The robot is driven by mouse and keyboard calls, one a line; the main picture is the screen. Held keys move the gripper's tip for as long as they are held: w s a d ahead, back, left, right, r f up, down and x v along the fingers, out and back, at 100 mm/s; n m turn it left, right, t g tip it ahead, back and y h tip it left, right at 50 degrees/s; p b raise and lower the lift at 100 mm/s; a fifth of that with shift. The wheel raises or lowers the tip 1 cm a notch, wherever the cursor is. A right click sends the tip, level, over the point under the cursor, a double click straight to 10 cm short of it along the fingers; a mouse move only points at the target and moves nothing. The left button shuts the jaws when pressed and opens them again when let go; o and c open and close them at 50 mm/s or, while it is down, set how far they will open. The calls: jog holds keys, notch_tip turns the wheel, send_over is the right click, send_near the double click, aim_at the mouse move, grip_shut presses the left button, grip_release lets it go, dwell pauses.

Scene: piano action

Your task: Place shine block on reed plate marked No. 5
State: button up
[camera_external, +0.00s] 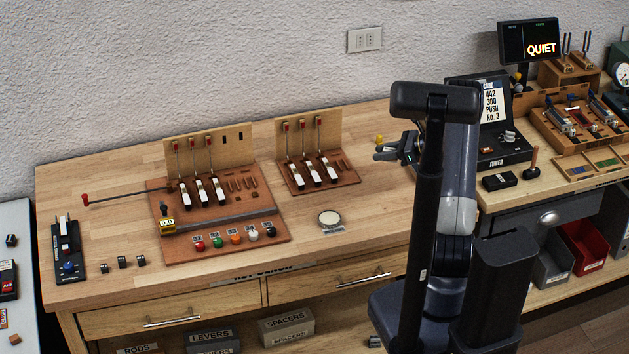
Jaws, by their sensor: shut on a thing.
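My gripper (380,152) is at the end of my arm, above the back of the long wooden bench, left of the tuner. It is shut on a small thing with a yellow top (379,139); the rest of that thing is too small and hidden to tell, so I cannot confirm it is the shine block. Several metal reed plates appear to sit in a wooden rack (551,117) on the right bench, far right of my gripper. Their number marks are too small to read, so I cannot tell which is No. 5.
The black tuner (505,150) carries a card reading 442, 300, PUSH, No. 3. A sign (528,41) reads QUIET. A shallow wooden tray (563,170) with coloured pieces lies before the rack. A brown action board (270,252) and a round disc (330,219) are on the left bench.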

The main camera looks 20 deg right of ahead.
jog(key=w+d+r+m+t+h+b, duration=0.1)
jog(key=w+d+m+t+h, duration=0.15)
jog(key=d, duration=0.35)
jog(key=w+d+r+m+t+h+b, duration=0.1)
jog(key=w+d+m+t+h, duration=0.1)
jog(key=d+m+t+h, duration=0.3)
jog(key=g+y, duration=0.1)
jog(key=g, duration=0.2)
send_over(417, 170)
jog(key=w, duration=0.3)
jog(key=shift+n+t, duration=0.25)
notch_tip(417, 170, down, 6)
jog(key=shift+w+d+r, duration=0.1)
jog(key=shift+d+r, duration=0.05)
jog(key=shift+r, duration=0.1)
jog(key=shift+f, duration=2.05)
jog(key=shift+f+b, duration=0.15)
jog(key=shift+b, duration=0.2)
jog(key=o, duration=0.9)
jog(key=shift+o, duration=0.2)
